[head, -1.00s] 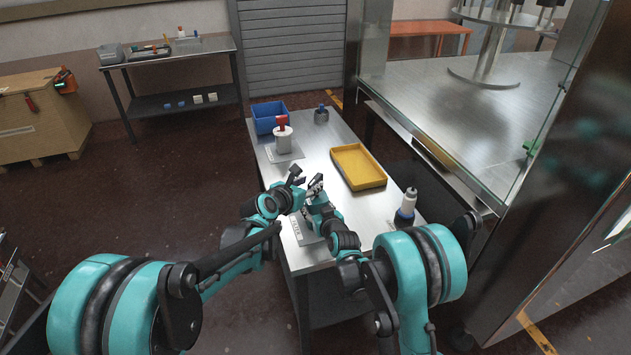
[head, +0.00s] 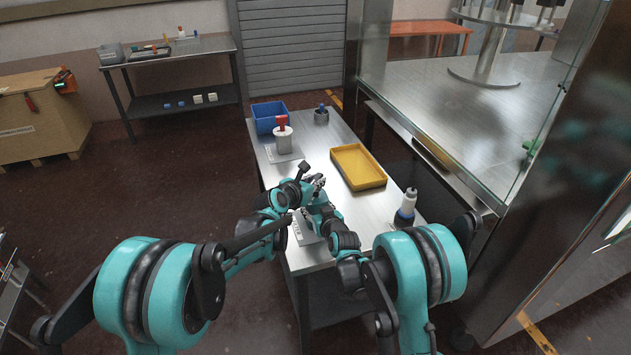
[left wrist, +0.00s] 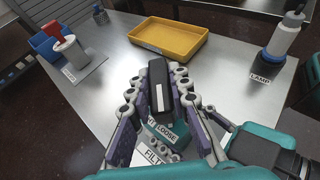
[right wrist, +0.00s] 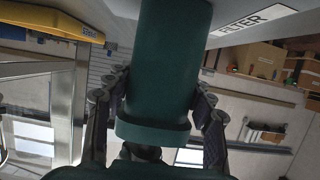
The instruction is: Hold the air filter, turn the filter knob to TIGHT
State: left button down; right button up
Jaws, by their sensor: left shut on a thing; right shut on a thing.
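The air filter has a teal body (right wrist: 165,70) and a black knob (left wrist: 158,88) with a white line. In the left wrist view, the line runs towards the teal face lettered LOOSE (left wrist: 168,132); other lettering there is partly hidden. My left gripper (left wrist: 156,80) is shut on the knob, a finger on each side. In the right wrist view, my right gripper (right wrist: 158,95) is shut around the filter body. In the head view, my left gripper (head: 313,184) is above my right gripper (head: 309,214), and the arms hide most of the filter.
A FILTER label (right wrist: 253,20) lies on the steel table (head: 335,213).

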pick_arm(q)
jog(key=shift+a+f+m+h, duration=0.1)
jog(key=shift+m+h, duration=0.2)
jog(key=shift+m+g+h, duration=0.5)
jog(key=m+g+h, duration=0.4)
jog(key=m, duration=0.1)
jog(key=shift+w+g, duration=0.1)
jog(key=shift+g, duration=0.2)
jog(key=m+g+h, duration=0.1)
jog(key=m+g, duration=0.1)
jog(key=g, duration=0.1)
jog(key=m+g, duration=0.3)
jog(key=shift+m+h, duration=0.3)
jog(key=shift+h, duration=0.1)
jog(key=shift+w+m+g, duration=0.2)
jog(key=shift+m+g, duration=1)
jog(key=shift+g, duration=0.2)
jog(key=shift+s+m+g, duration=0.3)
jog(key=shift+s, duration=0.05)
jog(key=c, duration=1.4)
grip_release()
jog(key=shift+w+n+t, duration=0.25)
jog(key=shift+n+t, duration=0.15)
